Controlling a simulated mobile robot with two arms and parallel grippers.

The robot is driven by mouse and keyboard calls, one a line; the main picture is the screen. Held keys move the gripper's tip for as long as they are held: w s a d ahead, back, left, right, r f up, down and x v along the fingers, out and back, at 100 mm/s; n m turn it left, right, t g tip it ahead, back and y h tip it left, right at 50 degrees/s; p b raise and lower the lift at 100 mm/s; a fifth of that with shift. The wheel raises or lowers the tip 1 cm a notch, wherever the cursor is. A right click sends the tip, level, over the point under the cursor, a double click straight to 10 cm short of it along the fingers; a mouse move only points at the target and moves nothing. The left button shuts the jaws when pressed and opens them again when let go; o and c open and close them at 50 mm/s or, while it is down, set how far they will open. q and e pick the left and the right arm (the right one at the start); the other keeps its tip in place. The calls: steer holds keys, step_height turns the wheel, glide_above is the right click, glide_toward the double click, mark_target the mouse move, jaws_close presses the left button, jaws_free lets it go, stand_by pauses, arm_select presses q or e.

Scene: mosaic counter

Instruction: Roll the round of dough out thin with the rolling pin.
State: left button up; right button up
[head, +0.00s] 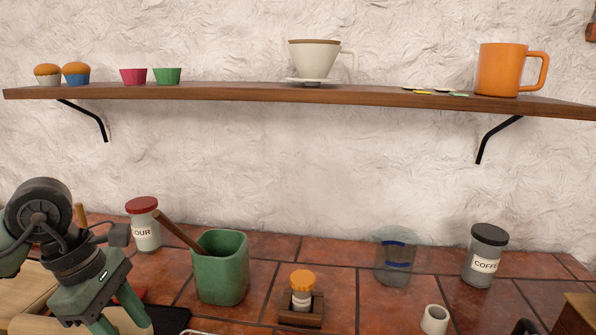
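No round of dough shows in this view. I cannot make out a rolling pin for certain; a short upright wooden piece (80,214) shows behind my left arm. A pale wooden surface (22,290) lies at the left edge, partly behind the arm. My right gripper cannot be made out.
A shelf (220,91) with cups hangs above.

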arm_select(q)
steer(key=shift+w+d+r+p, duration=0.1)
steer(key=shift+d+r+p, duration=0.05)
steer(key=shift+r+p, duration=0.5)
steer(key=shift+w+d+r+p, duration=0.1)
steer(key=shift+r+p, duration=0.4)
steer(key=shift+p, duration=0.1)
steer(key=shift+d+r+p, duration=0.2)
steer(key=shift+r+p, duration=0.55)
steer(key=shift+r, duration=0.3)
steer(key=shift+w+d+r, duration=0.1)
steer(key=shift+d+r, duration=0.1)
steer(key=shift+r, duration=0.15)
arm_select(e)
steer(key=shift+w+d+f+g, duration=0.1)
steer(key=shift+w+f+g, duration=0.05)
steer(key=shift+g, duration=0.4)
steer(key=shift+w+f+g, duration=0.1)
steer(key=shift+w+g, duration=0.05)
steer(key=shift+g, duration=0.4)
arm_select(q)
steer(key=shift+r+p, duration=0.1)
steer(key=shift+p, duration=0.2)
arm_select(e)
steer(key=shift+r, duration=0.1)
